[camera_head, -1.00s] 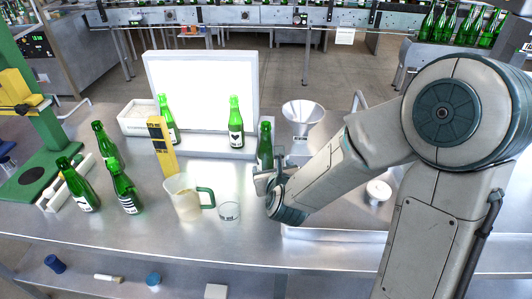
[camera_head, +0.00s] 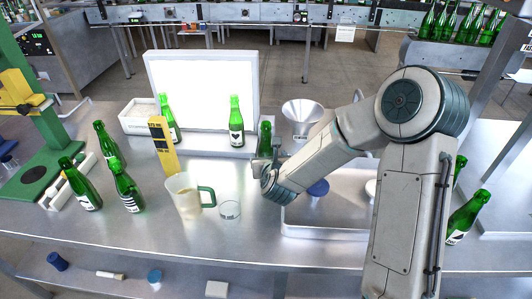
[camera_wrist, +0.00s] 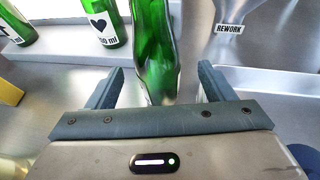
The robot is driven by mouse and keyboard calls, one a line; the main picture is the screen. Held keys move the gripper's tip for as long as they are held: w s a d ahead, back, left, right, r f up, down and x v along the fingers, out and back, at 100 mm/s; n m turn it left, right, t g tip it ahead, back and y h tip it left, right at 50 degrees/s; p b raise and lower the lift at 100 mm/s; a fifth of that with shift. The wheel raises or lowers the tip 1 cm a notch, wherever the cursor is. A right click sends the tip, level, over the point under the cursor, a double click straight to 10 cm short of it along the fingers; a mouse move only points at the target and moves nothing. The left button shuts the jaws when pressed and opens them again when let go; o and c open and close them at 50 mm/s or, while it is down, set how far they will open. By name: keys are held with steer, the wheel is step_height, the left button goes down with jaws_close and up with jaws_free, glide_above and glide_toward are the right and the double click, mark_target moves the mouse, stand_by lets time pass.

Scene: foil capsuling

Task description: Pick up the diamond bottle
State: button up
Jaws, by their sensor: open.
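A green bottle (camera_head: 265,139) stands upright just beyond my gripper (camera_head: 266,168). In the wrist view this bottle (camera_wrist: 156,48) reaches between the two open fingers, with space visible on both sides. Its label is not visible, so I cannot tell whether it bears a diamond. A green bottle with a heart label (camera_wrist: 103,24) stands left of it, and another bottle (camera_wrist: 17,25) shows a cut-off label. In the head view, several bottles (camera_head: 127,188) stand on the left, and others stand by the light panel. No diamond mark is readable on any bottle.
A lit white panel (camera_head: 201,83) stands behind. A funnel marked REWORK (camera_wrist: 229,28) is at right, above a metal tray (camera_head: 335,232). Two bottles (camera_head: 467,216) are partly behind my arm.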

mark_target(266, 153)
steer(key=shift+f+p+x, duration=0.15)
steer(key=shift+p+x, duration=0.4)
steer(key=shift+x, duration=0.75)
steer(key=shift+f+p+x, duration=0.15)
steer(key=shift+p+x, duration=0.35)
steer(key=shift+x, duration=0.8)
steer(key=shift+s+a, duration=0.2)
steer(key=c, duration=1.1)
steer(key=shift+r, duration=0.1)
steer(key=shift+c, duration=0.9)
steer(key=shift+r, duration=0.15)
